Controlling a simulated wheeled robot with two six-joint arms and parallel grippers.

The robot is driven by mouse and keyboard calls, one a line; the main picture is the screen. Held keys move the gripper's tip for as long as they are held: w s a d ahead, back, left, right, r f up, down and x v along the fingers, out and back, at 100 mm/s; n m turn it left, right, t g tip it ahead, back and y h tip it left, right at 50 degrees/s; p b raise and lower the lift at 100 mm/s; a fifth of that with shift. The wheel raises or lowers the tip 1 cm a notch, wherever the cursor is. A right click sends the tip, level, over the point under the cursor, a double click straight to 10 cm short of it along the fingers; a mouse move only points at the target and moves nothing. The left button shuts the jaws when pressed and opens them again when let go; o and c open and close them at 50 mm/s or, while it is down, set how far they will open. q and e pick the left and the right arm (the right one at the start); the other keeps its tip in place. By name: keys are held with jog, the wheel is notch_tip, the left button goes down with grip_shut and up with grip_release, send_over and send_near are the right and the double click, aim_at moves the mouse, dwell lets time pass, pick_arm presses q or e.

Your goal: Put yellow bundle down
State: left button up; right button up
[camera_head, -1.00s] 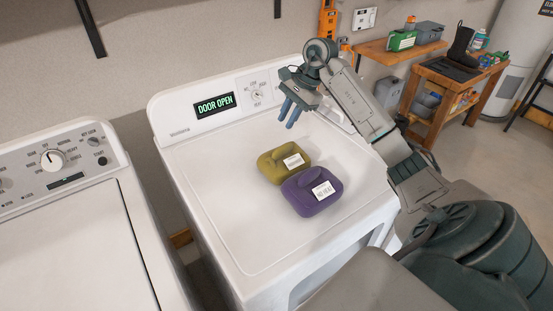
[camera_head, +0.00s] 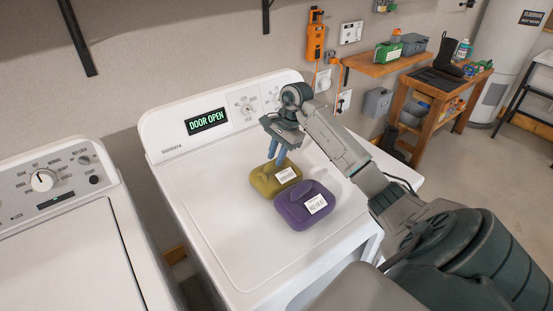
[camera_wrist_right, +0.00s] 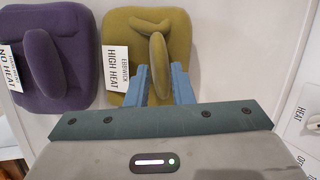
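The yellow bundle (camera_head: 263,186), olive-yellow with a raised handle and a white tag, lies flat on the white dryer top (camera_head: 215,215). It also shows at the top of the right wrist view (camera_wrist_right: 120,72), its tag reading "HIGH HEAT". My right gripper (camera_head: 278,158) is over its back part, pointing down. In the wrist view its two blue fingers (camera_wrist_right: 160,85) stand on either side of the handle's near end, apart, with a small gap showing. My left gripper is not in view.
A purple bundle (camera_head: 292,214) with a "NO HEAT" tag lies right beside the yellow one, toward the front. The dryer panel (camera_head: 207,121) reads "DOOR OPEN". A washer (camera_head: 70,240) stands at the left. The left part of the dryer top is clear.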

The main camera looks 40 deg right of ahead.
jog(key=shift+w+f, duration=0.1)
jog(key=shift+f, duration=0.5)
grip_shut()
jog(key=shift+r, duration=0.1)
